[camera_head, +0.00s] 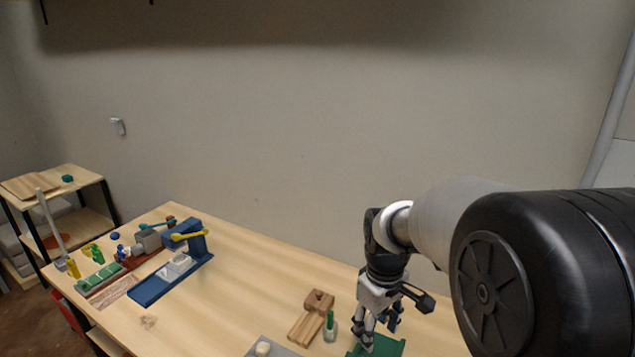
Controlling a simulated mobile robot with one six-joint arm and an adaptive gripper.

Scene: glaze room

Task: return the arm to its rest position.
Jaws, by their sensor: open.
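My arm reaches in from the right of the head view, its large black joint close to the camera. My gripper (376,328) points down at the near right part of the wooden table (245,268). Its fingers are apart, and I see nothing held between them. The fingertips are over or at a green mat or tray (390,346), cut off by the lower edge; I cannot tell if they touch it.
Just left of my gripper are a small green-topped bottle (330,326), wooden blocks (319,300) and a grey plate (272,348) with a pale round piece. A blue stand (150,289) and several small tools are farther left. A shelf (85,178) stands beyond. The table's middle is clear.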

